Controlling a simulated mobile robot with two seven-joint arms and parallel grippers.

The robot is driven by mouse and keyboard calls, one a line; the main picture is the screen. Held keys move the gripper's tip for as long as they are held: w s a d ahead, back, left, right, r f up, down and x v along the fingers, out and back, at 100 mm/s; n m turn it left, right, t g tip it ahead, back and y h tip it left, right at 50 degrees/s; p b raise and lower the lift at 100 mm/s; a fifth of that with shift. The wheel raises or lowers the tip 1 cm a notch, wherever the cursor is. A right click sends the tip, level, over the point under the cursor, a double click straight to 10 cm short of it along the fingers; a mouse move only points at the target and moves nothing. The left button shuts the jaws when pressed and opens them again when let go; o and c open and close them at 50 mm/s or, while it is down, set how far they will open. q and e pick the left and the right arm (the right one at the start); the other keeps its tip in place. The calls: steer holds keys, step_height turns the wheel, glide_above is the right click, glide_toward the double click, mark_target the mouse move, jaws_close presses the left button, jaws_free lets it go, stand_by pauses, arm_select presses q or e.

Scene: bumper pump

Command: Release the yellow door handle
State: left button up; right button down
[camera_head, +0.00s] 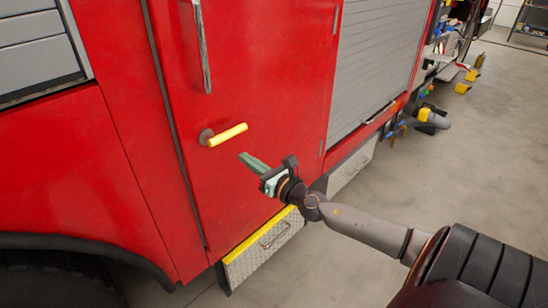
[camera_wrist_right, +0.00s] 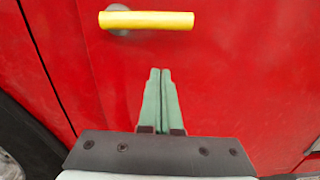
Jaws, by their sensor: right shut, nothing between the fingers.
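The yellow door handle (camera_head: 227,135) sticks out from the red truck door (camera_head: 265,70) on a round grey mount and lies nearly level. In the right wrist view the handle (camera_wrist_right: 147,20) is near the top, with its mount behind its left part. My right gripper (camera_head: 243,157) is below and to the right of the handle in the head view, apart from it. Its green fingers (camera_wrist_right: 160,78) are pressed together with nothing between them and point up toward the handle in the wrist view. My left gripper does not show in either view.
A long vertical grab bar (camera_head: 202,48) is on the door above the handle. A step box with a yellow edge (camera_head: 262,245) is under the door. A grey roller shutter (camera_head: 375,60) is to the right.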

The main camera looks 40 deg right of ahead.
steer(key=s+b, duration=0.2)
steer(key=s, duration=0.6)
steer(key=shift+s+d, duration=0.25)
steer(key=shift+s, duration=0.15)
steer(key=shift+f, duration=0.1)
steer(key=shift+f, duration=0.1)
